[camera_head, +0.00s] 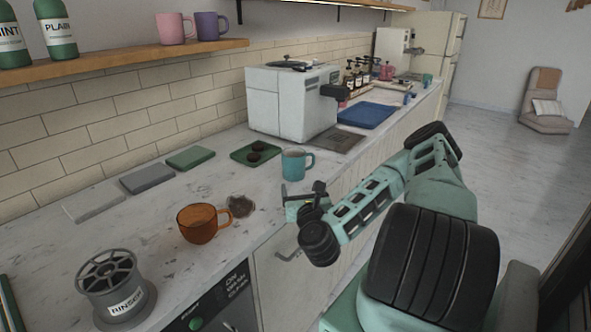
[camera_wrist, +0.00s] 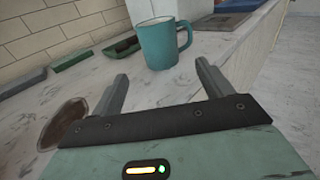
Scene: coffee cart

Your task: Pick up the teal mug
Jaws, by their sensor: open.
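The teal mug (camera_head: 293,164) stands upright on the counter, in front of the white coffee machine, with its handle to the right. In the wrist view the mug (camera_wrist: 158,45) is just beyond my fingertips, with its handle at the right. My gripper (camera_head: 302,198) is near the counter's front edge, on the near side of the mug. In the wrist view my gripper (camera_wrist: 162,72) has its two fingers spread wide with nothing between them. The mug is apart from the fingers, and its full front side shows.
An amber glass mug (camera_head: 200,224) and a rinser (camera_head: 115,288) stand at the left on the counter. A green tray (camera_head: 240,153) with dark round items lies behind the teal mug. The coffee machine (camera_head: 292,100) stands behind. Bare counter lies around the mug's near side.

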